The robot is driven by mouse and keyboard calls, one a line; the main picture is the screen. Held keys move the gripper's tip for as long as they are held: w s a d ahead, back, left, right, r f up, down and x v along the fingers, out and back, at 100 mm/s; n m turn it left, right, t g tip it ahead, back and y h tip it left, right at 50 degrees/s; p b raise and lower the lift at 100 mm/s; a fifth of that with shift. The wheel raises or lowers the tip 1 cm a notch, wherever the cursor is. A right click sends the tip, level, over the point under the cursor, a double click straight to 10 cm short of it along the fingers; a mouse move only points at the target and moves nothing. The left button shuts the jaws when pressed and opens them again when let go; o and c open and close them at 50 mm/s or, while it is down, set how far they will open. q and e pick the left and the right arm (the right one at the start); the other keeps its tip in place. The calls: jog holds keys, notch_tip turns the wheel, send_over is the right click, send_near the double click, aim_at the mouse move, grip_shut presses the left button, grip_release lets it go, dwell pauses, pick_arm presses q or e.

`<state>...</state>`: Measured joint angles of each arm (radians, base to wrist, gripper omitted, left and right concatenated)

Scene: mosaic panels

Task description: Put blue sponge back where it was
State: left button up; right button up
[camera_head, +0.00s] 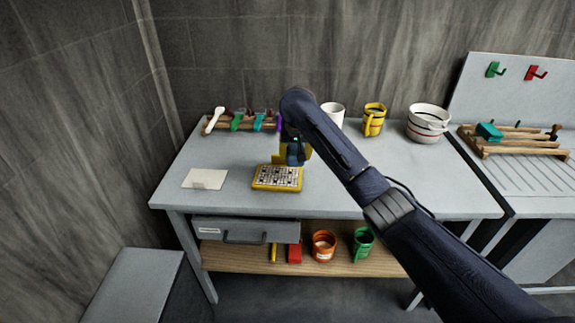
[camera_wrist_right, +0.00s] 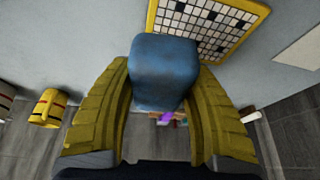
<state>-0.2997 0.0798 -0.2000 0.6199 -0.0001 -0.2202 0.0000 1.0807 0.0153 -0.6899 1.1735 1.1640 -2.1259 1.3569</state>
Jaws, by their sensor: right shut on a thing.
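The blue sponge (camera_wrist_right: 163,70) is a small block between the two yellow fingers of my right gripper (camera_wrist_right: 160,105). The fingers are shut on its sides. In the head view my right gripper (camera_head: 297,157) is over the table just behind the yellow-framed mosaic panel (camera_head: 277,178), and the sponge there is small and partly hidden by the fingers. The panel, with white and dark tiles, also shows in the wrist view (camera_wrist_right: 208,28) beyond the sponge. I cannot tell whether the sponge touches the table or panel. My left gripper is not in view.
A white card (camera_head: 205,179) lies left of the panel. A rack with spoons (camera_head: 233,124) stands at the back left. A white cup (camera_head: 333,114), yellow mug (camera_head: 374,119) and white bowls (camera_head: 428,122) stand at the back. A wooden dish rack (camera_head: 510,140) is on the right. Orange and green cups are below.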

jog(key=s+d+r, duration=0.1)
jog(key=d+r, duration=0.4)
jog(key=d, duration=0.3)
jog(key=d+r, duration=0.5)
jog(key=d, duration=0.3)
jog(key=shift+m, duration=0.3)
jog(key=f, duration=1.9)
jog(key=shift+d+f, duration=0.25)
jog(key=shift+d, duration=0.05)
jog(key=shift+f, duration=0.1)
jog(key=o, duration=1)
jog(key=v, duration=1.2)
jog(key=shift+s+a, duration=0.1)
jog(key=shift+a, duration=0.05)
